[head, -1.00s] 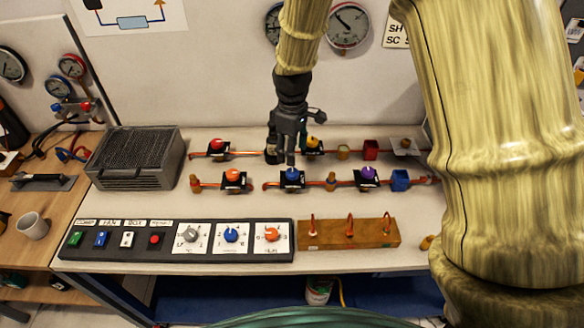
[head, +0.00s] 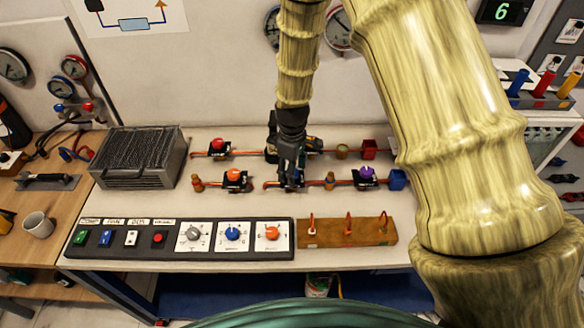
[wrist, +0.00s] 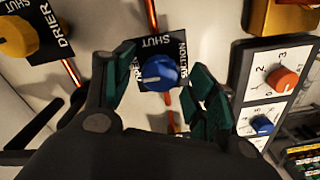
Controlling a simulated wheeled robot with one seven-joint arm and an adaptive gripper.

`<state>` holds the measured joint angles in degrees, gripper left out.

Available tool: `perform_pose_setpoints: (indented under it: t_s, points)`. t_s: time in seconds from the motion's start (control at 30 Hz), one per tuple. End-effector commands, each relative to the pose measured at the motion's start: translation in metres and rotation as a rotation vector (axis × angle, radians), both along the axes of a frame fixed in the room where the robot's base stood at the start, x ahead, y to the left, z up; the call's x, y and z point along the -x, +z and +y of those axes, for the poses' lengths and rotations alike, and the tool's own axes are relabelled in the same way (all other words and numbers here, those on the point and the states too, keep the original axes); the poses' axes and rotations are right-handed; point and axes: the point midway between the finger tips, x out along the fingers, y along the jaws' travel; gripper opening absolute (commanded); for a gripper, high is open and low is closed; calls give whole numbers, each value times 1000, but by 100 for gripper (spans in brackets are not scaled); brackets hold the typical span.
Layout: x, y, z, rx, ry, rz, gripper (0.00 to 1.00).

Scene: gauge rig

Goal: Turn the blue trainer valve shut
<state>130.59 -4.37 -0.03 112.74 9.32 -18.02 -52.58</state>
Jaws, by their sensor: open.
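The blue valve knob (wrist: 160,72) sits on a black plate in the wrist view, on a copper pipe. "SHUT" is printed at the plate's top edge, with more lettering at the sides. A pale pointer mark on the knob points left and slightly down. My gripper (head: 290,182) is over this valve in the head view and hides most of it. In the wrist view its dark green fingers are spread, one on each side of the knob, with gaps visible. Contact with the knob cannot be seen.
An orange valve (head: 233,175) is to the left and a purple valve (head: 366,172) to the right on the front pipe row. A red valve (head: 218,144) is behind. A control panel (head: 180,240) and a wooden block (head: 335,236) with copper hooks lie in front.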

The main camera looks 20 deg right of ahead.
Motion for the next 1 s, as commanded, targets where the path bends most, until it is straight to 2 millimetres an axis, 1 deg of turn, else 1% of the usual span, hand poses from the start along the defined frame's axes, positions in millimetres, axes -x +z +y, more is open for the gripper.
perform_pose_setpoints:
  t_s: [0.2, 0.37, 0.4, 0.47, 0.77, 1.0]
  points:
    - [0, 0, 0, 0, 0, 0, 57]
    - [0, 0, 0, 0, 0, 0, 28]
    - [0, 0, 0, 0, 0, 0, 20]
    - [0, 0, 0, 0, 0, 0, 10]
    - [0, 0, 0, 0, -24, 0, 10]
    - [-1, 0, 0, 0, -139, -1, 10]
